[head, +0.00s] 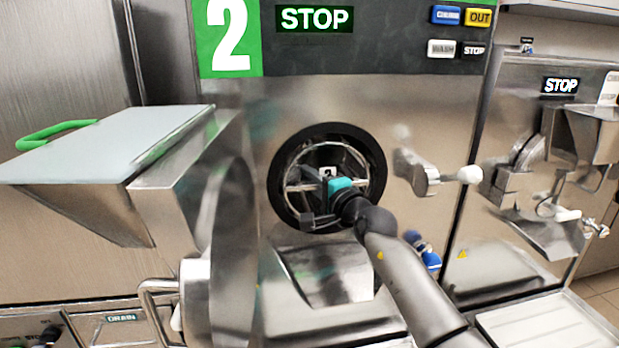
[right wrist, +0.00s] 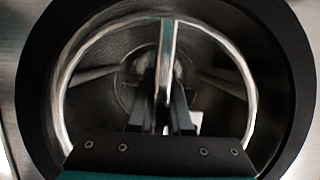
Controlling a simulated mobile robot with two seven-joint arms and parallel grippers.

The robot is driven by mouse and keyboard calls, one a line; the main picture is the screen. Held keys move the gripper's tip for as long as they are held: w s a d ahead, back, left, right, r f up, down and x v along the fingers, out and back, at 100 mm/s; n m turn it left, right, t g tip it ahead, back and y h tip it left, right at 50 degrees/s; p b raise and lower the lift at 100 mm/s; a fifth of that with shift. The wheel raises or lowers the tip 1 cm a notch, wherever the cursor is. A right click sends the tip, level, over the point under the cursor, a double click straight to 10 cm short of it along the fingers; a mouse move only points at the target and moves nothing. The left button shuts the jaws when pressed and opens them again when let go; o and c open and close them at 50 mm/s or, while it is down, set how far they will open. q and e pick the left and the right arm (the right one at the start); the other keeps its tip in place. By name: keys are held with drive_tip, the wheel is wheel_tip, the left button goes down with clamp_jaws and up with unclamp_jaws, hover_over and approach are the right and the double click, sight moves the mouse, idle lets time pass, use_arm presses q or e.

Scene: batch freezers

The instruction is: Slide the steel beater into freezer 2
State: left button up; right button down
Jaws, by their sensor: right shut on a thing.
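Freezer 2 (head: 235,130) stands in the middle of the head view, with a black-rimmed round opening (head: 278,204). The steel beater (head: 300,160) sits within this opening, its ring and bars showing inside the rim. It also shows in the right wrist view, where its upright bar (right wrist: 167,50) runs between the fingers. My right gripper (head: 327,188) is at the opening and shut on the beater; its fingers (right wrist: 164,110) point into the barrel. How deep the beater's far end reaches is hard to see. My left gripper is not in view.
The freezer door (head: 228,250) hangs open at the left, below a hopper with a pale lid (head: 110,145). A white-knobbed handle (head: 430,175) juts out right of the opening. A chute (head: 325,275) is below it. Another freezer (head: 550,150) stands at the right.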

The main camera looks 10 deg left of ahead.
drive_tip(key=shift+r, duration=0.1)
drive_tip(key=c, duration=0.8)
unclamp_jaws()
drive_tip(key=shift+c, duration=0.2)
drive_tip(key=shift+o, duration=0.4)
drive_tip(key=shift+f, duration=0.25)
drive_tip(key=shift+p+v, duration=0.45)
drive_tip(key=shift+v, duration=0.35)
drive_tip(key=p+v, duration=0.2)
drive_tip(key=v, duration=1.1)
drive_tip(key=shift+s+d+r, duration=0.15)
drive_tip(key=shift+s, duration=0.15)
